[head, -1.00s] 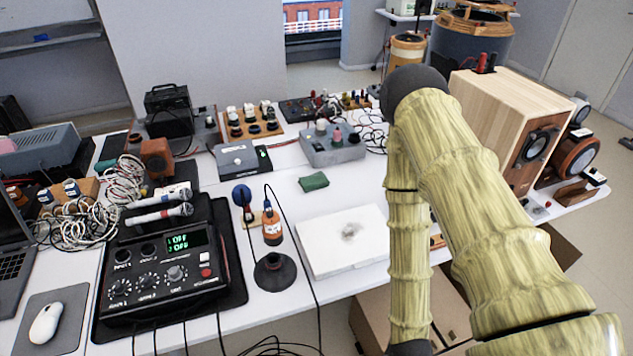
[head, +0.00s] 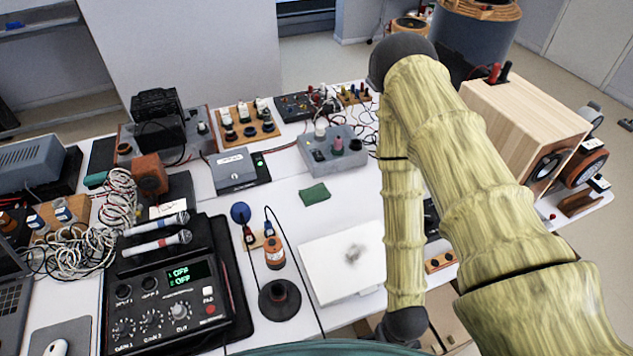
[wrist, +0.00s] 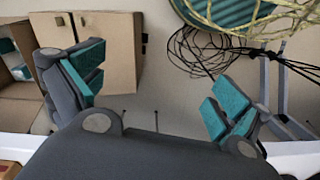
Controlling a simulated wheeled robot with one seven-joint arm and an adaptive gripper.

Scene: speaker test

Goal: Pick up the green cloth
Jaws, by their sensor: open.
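The green cloth (head: 314,194) is a small folded piece lying flat on the white table, near its middle in the head view. It lies in front of the grey boxes and behind the white board. My gripper (wrist: 158,98) shows in the wrist view with its two teal-padded fingers wide apart and nothing between them. In that view it faces the floor, cardboard boxes and dark cables, and the cloth does not show there. In the head view my arm stands right of the cloth, and the gripper itself cannot be made out.
A white board (head: 345,264), an orange bottle (head: 275,254) and a dark round stand (head: 279,300) are in front of the cloth. Grey boxes (head: 237,170) (head: 333,150) stand behind it. A wooden speaker (head: 530,125) is at the right. Bare table surrounds the cloth.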

